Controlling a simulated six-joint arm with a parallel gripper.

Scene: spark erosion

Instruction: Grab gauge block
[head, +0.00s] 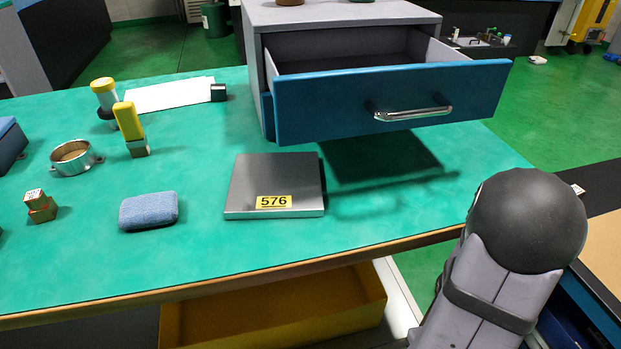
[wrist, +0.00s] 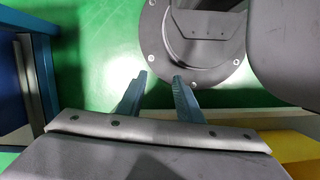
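A flat square grey metal block (head: 274,178) with a yellow label reading 576 lies on the green bench top, in front of the open drawer; it looks most like the gauge block, though I cannot be sure. A smaller brass-coloured block piece (head: 40,208) with a pale marked top stands at the left. My gripper (wrist: 159,77) shows in the wrist view with its two blue-grey fingers apart and nothing between them. It points toward the green floor and my own round base, away from the bench objects. In the head view my gripper is out of sight; only my arm shows at the lower right.
The blue-fronted drawer (head: 392,103) stands open over the bench's back right. A blue cloth pad (head: 148,211), a metal ring (head: 73,158), a yellow-handled tool (head: 128,121) and a yellow-capped item (head: 104,95) stand left. A yellow bin (head: 275,308) is below. Bench right of the block is clear.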

